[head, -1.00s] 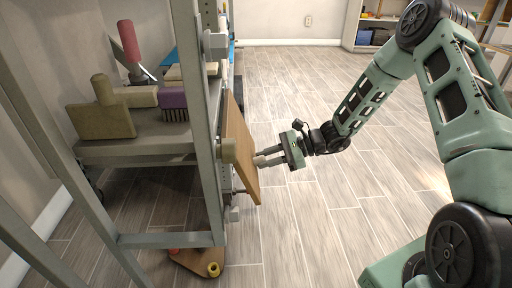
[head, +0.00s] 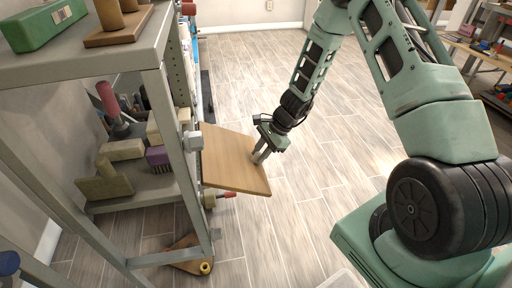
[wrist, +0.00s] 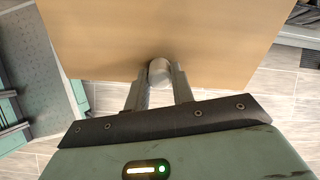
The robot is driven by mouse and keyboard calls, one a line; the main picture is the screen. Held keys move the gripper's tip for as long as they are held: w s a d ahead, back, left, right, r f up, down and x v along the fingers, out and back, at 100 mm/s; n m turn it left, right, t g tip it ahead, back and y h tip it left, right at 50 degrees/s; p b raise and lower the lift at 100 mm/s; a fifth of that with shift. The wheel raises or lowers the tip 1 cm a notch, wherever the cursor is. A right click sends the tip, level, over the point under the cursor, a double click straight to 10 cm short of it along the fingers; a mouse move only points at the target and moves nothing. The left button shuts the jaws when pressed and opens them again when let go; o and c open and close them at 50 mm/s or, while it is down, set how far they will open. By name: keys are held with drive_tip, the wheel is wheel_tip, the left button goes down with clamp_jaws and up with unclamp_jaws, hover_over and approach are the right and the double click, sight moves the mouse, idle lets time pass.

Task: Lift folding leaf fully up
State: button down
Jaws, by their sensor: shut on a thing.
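The wooden folding leaf (head: 225,160) sticks out from the right side of the grey rolling rack (head: 178,125). It stands close to level; I cannot tell whether it is exactly flat. My gripper (head: 259,157) is at the leaf's outer right part, its fingers pointing down to it. In the wrist view the fingers (wrist: 159,85) are shut on a pale round knob (wrist: 159,71) at the edge of the leaf (wrist: 165,35). The leaf's hinge side is partly hidden by the rack post and a grey bracket (head: 193,142).
A red-handled part (head: 226,195) shows below the leaf. The rack shelf (head: 140,191) holds brushes and blocks. The top shelf (head: 90,52) holds a green box (head: 45,25). The floor to the right of the leaf is clear.

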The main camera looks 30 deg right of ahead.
drive_tip(key=r+h+p, duration=0.1)
drive_tip(key=p, duration=0.1)
drive_tip(key=r+p, duration=0.2)
drive_tip(key=r+h+p, duration=0.1)
drive_tip(key=r+p, duration=0.1)
drive_tip(key=p, duration=0.1)
drive_tip(key=shift+s+d+r+g+h, duration=0.1)
drive_tip(key=shift+d+r+g+h, duration=0.2)
drive_tip(key=shift+g, duration=0.1)
drive_tip(key=r+h+p, duration=0.1)
drive_tip(key=p, duration=0.1)
drive_tip(key=shift+r+p, duration=0.25)
drive_tip(key=shift+p, duration=0.1)
drive_tip(key=shift+r+p, duration=0.65)
drive_tip(key=shift+p, duration=0.35)
drive_tip(key=shift+w+a+r+p, duration=0.1)
drive_tip(key=shift+a+r+p, duration=0.15)
drive_tip(key=shift+r+p, duration=0.45)
drive_tip(key=shift+w+a+r+p, duration=0.1)
drive_tip(key=shift+a+r+p, duration=0.2)
drive_tip(key=shift+r+p, duration=0.3)
drive_tip(key=shift+w+a+r+p, duration=0.1)
drive_tip(key=shift+a+r+p, duration=0.15)
drive_tip(key=shift+r+p, duration=0.45)
drive_tip(key=shift+f, duration=0.1)
drive_tip(key=c, duration=1.2)
unclamp_jaws()
drive_tip(key=shift+a, duration=0.15)
